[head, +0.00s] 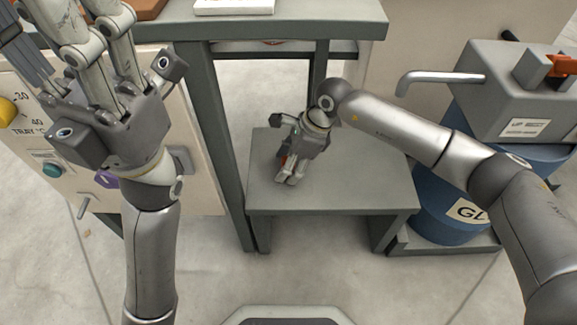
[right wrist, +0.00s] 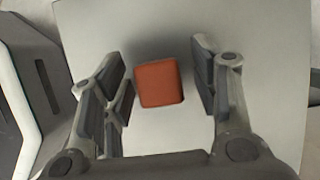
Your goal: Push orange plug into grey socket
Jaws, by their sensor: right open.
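The orange plug (right wrist: 159,84) is a small block on the low grey table, between the fingers of my right gripper (right wrist: 161,88), with a gap on each side. In the head view my right gripper (head: 287,172) points down over the table, and only a bit of the plug (head: 283,160) shows beside its fingers. My right gripper is open. My left gripper (head: 85,25) is raised at the upper left, its fingertips near or past the top edge, so its opening is unclear. A small grey block (head: 183,160) on the cream panel may be the grey socket; I cannot be sure.
The low table (head: 340,185) is otherwise clear. A taller grey bench (head: 300,27) stands behind it. The cream panel (head: 30,150) with buttons is at left. At right, a grey box (head: 500,105) with a bent handle sits on a blue drum (head: 440,215).

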